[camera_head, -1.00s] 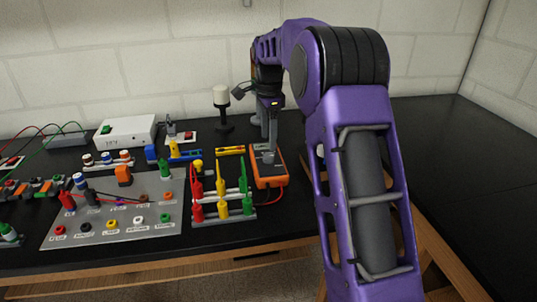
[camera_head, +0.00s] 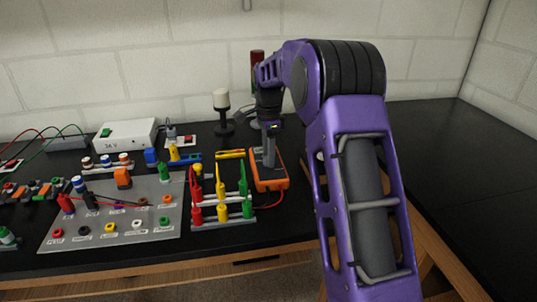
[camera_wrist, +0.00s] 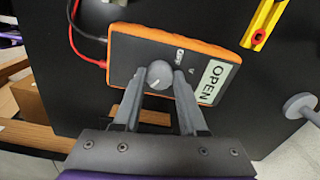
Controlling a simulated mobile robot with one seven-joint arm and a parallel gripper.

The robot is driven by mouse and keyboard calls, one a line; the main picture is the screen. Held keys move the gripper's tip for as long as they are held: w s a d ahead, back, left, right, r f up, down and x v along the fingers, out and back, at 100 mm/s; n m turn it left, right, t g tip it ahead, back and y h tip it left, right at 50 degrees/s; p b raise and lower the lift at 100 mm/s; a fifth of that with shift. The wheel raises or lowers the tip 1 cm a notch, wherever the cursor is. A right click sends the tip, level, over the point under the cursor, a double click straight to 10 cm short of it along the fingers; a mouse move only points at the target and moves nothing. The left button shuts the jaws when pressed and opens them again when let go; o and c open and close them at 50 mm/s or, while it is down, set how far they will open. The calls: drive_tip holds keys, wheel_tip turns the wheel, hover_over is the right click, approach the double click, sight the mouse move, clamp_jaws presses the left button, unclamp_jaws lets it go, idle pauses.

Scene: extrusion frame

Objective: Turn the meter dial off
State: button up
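The meter (camera_head: 270,184) is a dark grey box with an orange rim, lying on the black bench. In the wrist view the meter (camera_wrist: 207,53) shows a white "OPEN" label and a round grey dial (camera_wrist: 159,74). A pale mark on the dial points to the lower left in that view. My gripper (camera_wrist: 159,77) is over the meter with its fingers apart, one on each side of the dial. Whether the fingertips touch the dial is hard to tell. In the head view my gripper (camera_head: 269,163) points down onto the meter and hides the dial.
Red and black leads (camera_wrist: 86,45) run from the meter's end. A stand of red, yellow and green probes (camera_head: 222,205) is close on its left. A yellow bar (camera_head: 230,154) and a lamp post (camera_head: 222,105) are behind. The bench on the right (camera_head: 450,150) is clear.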

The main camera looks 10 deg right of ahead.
clamp_jaws()
